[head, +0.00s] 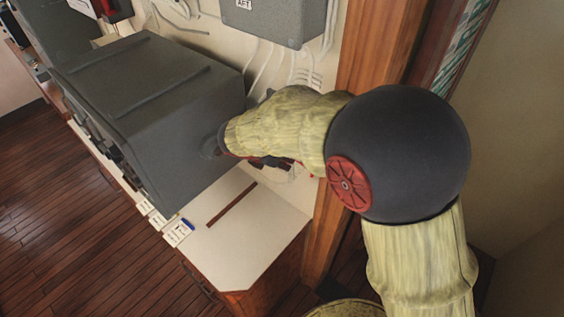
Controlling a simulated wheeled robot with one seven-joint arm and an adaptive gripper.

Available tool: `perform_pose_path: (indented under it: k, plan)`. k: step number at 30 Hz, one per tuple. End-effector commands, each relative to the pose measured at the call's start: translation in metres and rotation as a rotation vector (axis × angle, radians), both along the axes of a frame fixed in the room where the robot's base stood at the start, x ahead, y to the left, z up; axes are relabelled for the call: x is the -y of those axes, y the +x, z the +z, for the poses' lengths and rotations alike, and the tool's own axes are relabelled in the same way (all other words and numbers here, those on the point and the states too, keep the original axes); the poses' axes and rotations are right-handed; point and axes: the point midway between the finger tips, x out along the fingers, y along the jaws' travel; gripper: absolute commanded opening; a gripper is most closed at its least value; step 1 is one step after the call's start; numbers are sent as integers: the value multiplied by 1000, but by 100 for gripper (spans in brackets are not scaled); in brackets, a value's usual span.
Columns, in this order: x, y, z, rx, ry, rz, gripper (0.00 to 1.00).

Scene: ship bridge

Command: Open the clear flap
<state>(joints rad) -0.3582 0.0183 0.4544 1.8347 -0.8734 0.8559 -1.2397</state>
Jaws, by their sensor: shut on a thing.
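My gripper (272,162) is mostly hidden by my arm's pale yellow sleeve. Only some dark and red parts of it show, between the right end of the large grey console and the cream wall. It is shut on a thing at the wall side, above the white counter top. That thing is too hidden to make out. I cannot pick out the clear flap in this view. Small white and red bits show just beside the gripper, too small to name.
The grey console (150,110) stands close to my gripper on the left. The white counter (255,225) is mostly bare, with a brown strip (231,204) and small labelled cards (177,232). A grey box (275,18) hangs above. A wooden post (372,45) stands behind my arm.

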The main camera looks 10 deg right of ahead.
Motion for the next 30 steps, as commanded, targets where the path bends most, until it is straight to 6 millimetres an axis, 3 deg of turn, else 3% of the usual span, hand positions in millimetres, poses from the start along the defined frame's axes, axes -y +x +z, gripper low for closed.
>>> perform_pose_path:
  k: [3, 23, 30]
  plan:
    - [2, 4, 8, 8, 1, 1, 0]
    - [0, 6, 10, 10, 6, 5, 0]
    - [0, 5, 10, 9, 6, 6, 12]
